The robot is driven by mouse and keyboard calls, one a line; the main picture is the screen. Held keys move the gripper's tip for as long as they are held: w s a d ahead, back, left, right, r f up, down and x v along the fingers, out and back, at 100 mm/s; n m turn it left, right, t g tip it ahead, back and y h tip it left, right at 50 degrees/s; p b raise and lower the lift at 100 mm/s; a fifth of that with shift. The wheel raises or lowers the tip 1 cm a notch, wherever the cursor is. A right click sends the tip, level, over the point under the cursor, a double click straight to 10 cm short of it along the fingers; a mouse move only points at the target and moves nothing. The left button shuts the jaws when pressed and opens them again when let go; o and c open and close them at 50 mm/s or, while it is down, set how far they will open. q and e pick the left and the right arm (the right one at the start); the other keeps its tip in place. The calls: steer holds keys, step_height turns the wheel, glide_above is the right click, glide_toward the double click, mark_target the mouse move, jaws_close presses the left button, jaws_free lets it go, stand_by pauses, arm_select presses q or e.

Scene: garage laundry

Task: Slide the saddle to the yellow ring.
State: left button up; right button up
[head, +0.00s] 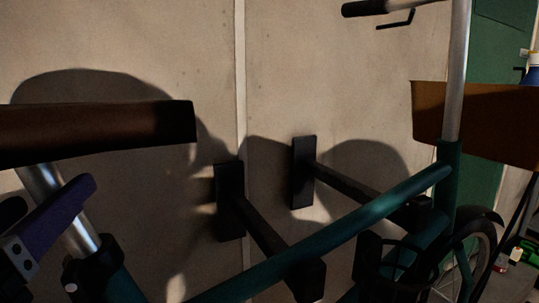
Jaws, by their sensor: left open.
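The brown saddle (100,131) is at the left, side-on, its left end cut off by the picture edge. It sits on a silver seat post (44,182) that slants down into a dark clamp on the teal bicycle frame (340,235). My left gripper (52,200) is open just below the saddle, at the seat post. Its purple finger crosses in front of the post; a dark part shows at the left edge. I cannot tell whether it touches the post. No yellow ring can be made out. My right gripper is out of view.
Two black wall brackets (229,202) (303,172) reach out under the bicycle frame. The handlebar (378,8) is at the top right, with a brown box (480,120) behind its silver stem. A wheel (478,262) is at the lower right. The pale wall behind is bare.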

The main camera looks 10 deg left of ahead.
arm_select(q)
steer(key=x, duration=0.5)
steer(key=shift+w+a, duration=0.15)
steer(key=shift+w, duration=0.2)
jaws_close()
stand_by(1.1)
